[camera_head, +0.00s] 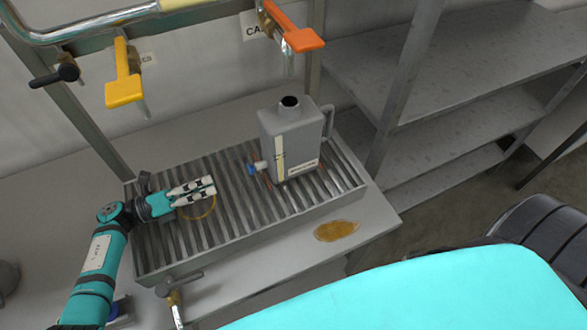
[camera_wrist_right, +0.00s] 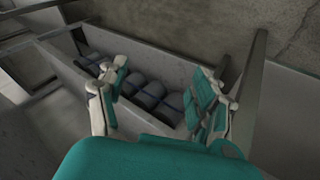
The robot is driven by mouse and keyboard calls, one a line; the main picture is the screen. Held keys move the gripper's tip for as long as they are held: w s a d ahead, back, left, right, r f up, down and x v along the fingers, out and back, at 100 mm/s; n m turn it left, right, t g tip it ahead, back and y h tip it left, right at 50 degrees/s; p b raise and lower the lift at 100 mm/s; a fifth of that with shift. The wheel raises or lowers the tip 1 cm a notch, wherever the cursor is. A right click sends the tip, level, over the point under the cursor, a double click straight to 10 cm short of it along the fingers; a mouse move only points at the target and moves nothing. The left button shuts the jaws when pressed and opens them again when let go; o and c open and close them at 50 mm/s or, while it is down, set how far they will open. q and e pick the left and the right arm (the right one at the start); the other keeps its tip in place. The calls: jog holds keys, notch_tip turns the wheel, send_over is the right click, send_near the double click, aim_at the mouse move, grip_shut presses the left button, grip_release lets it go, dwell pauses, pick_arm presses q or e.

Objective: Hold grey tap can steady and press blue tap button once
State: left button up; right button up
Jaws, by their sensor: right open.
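The grey tap can (camera_head: 290,140) stands upright on the slatted drain rack, with a dark open mouth on top and a handle on its right side. Its small tap with a blue button (camera_head: 252,169) sticks out low on the left side. My left gripper (camera_head: 213,186) is over the rack, left of the tap and apart from it. Its two pale fingers lie close together with nothing seen between them; whether they are shut is unclear. My right gripper (camera_wrist_right: 160,107) is open and empty in the right wrist view, which shows no can; it is not visible in the head view.
The slatted rack (camera_head: 150,240) lies on a grey bench. A brown puddle (camera_head: 337,231) is at the bench's front. Yellow (camera_head: 124,90) and orange (camera_head: 300,38) valve levers hang above. Another tap (camera_head: 175,295) is in front. Grey shelves (camera_head: 450,75) stand right.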

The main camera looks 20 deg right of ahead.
jog(key=w+d+r+m+t+h, duration=0.1)
jog(key=w+d+r+h, duration=0.15)
jog(key=d+r, duration=0.45)
jog(key=w+d+r+m+t+h, duration=0.15)
jog(key=w+d+r, duration=0.25)
jog(key=r, duration=0.6)
jog(key=w+a+r+t+h, duration=0.1)
jog(key=w+r+t+h, duration=0.2)
jog(key=r, duration=0.5)
pick_arm(q)
jog(key=shift+a, duration=0.1)
pick_arm(e)
jog(key=t+y, duration=0.7)
jog(key=t, duration=0.1)
send_near(290, 111)
jog(key=x, duration=1.2)
jog(key=shift+w+r, duration=0.1)
jog(key=shift+w, duration=0.05)
jog(key=shift+c, duration=0.5)
